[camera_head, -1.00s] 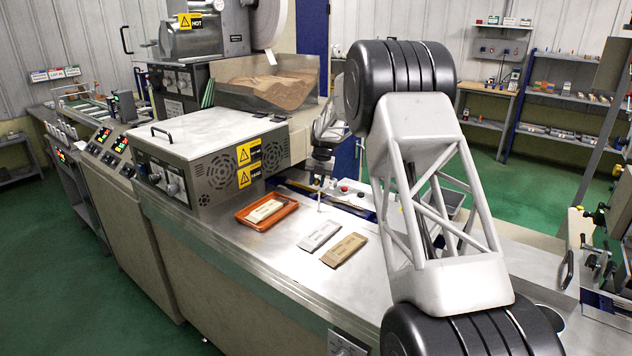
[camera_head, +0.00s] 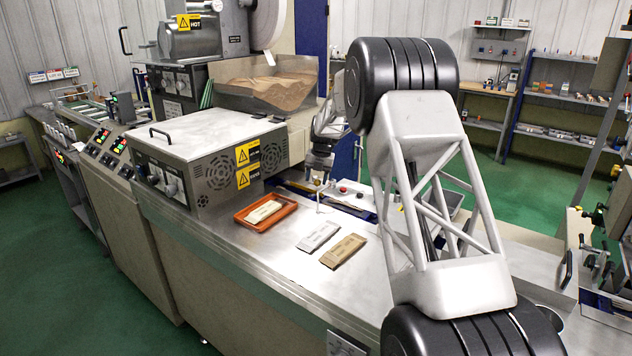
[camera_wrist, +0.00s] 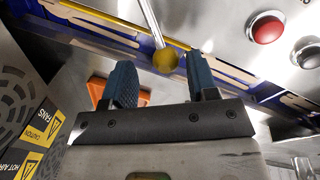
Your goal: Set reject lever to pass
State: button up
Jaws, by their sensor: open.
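The reject lever shows in the wrist view as a thin metal rod with a yellow ball knob (camera_wrist: 166,60). The knob appears between my gripper's fingertips (camera_wrist: 160,78) in that view. My gripper has two blue pads spread apart, with a gap on both sides of the knob. Whether the knob is level with the pads in depth, I cannot tell. In the head view my gripper (camera_head: 318,180) is small, beside the guide channel at the back of the steel table. The lever's position marks cannot be read.
A red button (camera_wrist: 265,29) and a dark button (camera_wrist: 309,56) sit beside the lever. An orange tray (camera_head: 266,212) holds a pale pack. A grey pack (camera_head: 319,236) and a brown pack (camera_head: 343,251) lie on the table. The vented heater box (camera_head: 212,160) stands left.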

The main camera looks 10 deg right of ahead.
jog(key=shift+s+d+r, duration=0.1)
jog(key=shift+d+r, duration=0.15)
jog(key=shift+r, duration=1.3)
jog(key=shift+d+r, duration=0.2)
jog(key=shift+r, duration=1.3)
jog(key=s+r+m, duration=0.5)
jog(key=s+m, duration=0.1)
jog(key=s, duration=0.6)
jog(key=s+r+m+t+h, duration=0.1)
jog(key=s+r+m, duration=0.4)
jog(key=s, duration=0.6)
jog(key=s+r+m, duration=0.5)
jog(key=s+m, duration=0.1)
jog(key=s, duration=0.6)
jog(key=s+f+m, duration=0.2)
jog(key=s+m, duration=0.3)
jog(key=s, duration=0.7)
jog(key=s+d+f+m, duration=0.1)
jog(key=s+f+m, duration=0.2)
jog(key=s, duration=0.8)
jog(key=s+f+m+t+h, duration=0.1)
jog(key=s+f+m, duration=0.2)
jog(key=s+m, duration=0.5)
jog(key=s, duration=0.4)
jog(key=shift+s+d+f, duration=0.25)
jog(key=shift+s+d, duration=0.05)
jog(key=shift+d, duration=0.05)
